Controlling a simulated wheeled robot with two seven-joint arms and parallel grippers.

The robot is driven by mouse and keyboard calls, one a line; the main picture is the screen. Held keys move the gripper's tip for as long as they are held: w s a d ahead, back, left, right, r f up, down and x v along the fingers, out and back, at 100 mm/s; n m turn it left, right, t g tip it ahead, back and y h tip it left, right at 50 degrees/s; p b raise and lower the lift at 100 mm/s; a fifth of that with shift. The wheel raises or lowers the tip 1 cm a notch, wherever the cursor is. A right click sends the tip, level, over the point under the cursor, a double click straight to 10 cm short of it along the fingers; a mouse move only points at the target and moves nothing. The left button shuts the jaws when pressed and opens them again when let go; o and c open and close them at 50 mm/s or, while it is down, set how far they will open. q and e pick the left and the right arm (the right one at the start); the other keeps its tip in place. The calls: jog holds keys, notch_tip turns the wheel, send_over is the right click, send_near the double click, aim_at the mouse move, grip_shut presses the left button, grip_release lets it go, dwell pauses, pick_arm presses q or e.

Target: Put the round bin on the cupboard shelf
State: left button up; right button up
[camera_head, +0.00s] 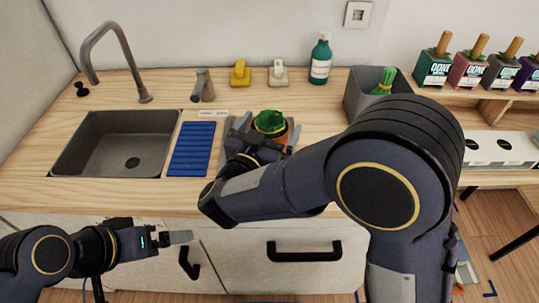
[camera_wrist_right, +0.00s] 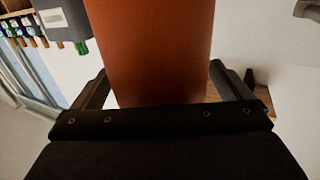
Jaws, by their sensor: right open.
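An orange-brown round vessel (camera_head: 291,137) with a green top stands on the wooden counter right of the blue mat; it appears to be the round bin. My right arm and gripper (camera_head: 250,152) partly hide it. In the right wrist view its smooth orange-brown wall (camera_wrist_right: 150,50) fills the space between the two fingers of my right gripper (camera_wrist_right: 165,85). That gripper is open, with a finger on each side; contact cannot be told. My left gripper (camera_head: 180,237) is low in front of the cupboard fronts (camera_head: 240,245), its jaw gap unclear. No cupboard shelf is visible.
A sink (camera_head: 115,145) with a tap is on the left, beside a blue ribbed mat (camera_head: 194,150). A teal bottle (camera_head: 320,60) and a grey box (camera_head: 360,95) stand behind. The cupboard front has a black handle (camera_head: 303,252). Colourful boxes (camera_head: 434,68) line the right shelf.

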jog(key=shift+c, duration=0.4)
jog(key=c, duration=1.7)
jog(key=shift+r, duration=0.1)
